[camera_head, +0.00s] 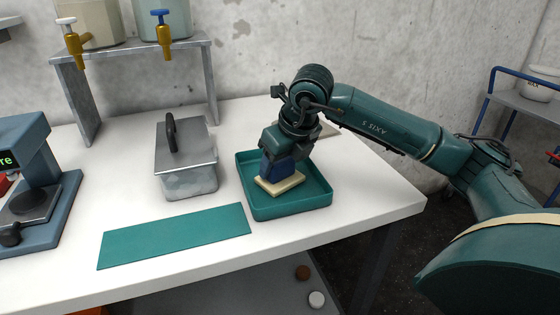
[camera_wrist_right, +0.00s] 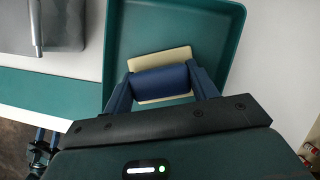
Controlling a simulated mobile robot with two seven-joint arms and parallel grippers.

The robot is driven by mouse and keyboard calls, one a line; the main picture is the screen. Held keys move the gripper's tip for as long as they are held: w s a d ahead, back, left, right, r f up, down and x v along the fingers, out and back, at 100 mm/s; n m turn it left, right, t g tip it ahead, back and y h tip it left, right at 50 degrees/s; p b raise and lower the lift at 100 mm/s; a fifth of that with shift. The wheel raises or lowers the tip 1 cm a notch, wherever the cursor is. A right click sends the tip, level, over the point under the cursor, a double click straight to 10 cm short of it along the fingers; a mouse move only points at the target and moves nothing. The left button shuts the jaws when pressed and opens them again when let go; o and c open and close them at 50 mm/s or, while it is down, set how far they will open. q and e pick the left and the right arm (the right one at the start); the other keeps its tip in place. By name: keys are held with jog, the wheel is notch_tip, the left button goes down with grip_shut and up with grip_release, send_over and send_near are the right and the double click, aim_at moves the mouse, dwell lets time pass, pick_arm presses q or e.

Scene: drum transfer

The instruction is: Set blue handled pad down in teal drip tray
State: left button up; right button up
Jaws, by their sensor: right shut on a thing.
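The blue handled pad (camera_head: 280,182) has a cream base and a dark blue handle. It is within the outline of the teal drip tray (camera_head: 314,201), towards its left front part. I cannot tell whether its base touches the tray floor. My right gripper (camera_head: 279,165) comes down from above and is shut on the handle. In the right wrist view the handle (camera_wrist_right: 160,81) lies between the two blue fingers of my right gripper (camera_wrist_right: 161,88), with the cream base beneath and the tray (camera_wrist_right: 232,40) around it.
A lidded metal container (camera_head: 190,181) stands left of the tray, and a flat teal mat (camera_head: 175,236) lies in front of it. A metal stand (camera_head: 211,90) bears dispensers with taps at the back. A blue-grey device (camera_head: 40,215) is at far left. White table is clear right of the tray.

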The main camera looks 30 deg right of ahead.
jog(key=shift+f, duration=0.2)
jog(key=o, duration=1.1)
jog(key=shift+r, duration=0.1)
pick_arm(q)
jog(key=shift+s, duration=0.15)
pick_arm(e)
jog(key=shift+r, duration=0.25)
pick_arm(q)
jog(key=shift+d+f+p, duration=0.25)
jog(key=shift+f+p, duration=0.1)
jog(key=shift+p, duration=0.2)
pick_arm(e)
jog(key=shift+v, duration=5.9)
pick_arm(q)
jog(key=shift+w+r, duration=0.15)
jog(key=shift+w, duration=0.05)
pick_arm(e)
jog(key=shift+r, duration=0.1)
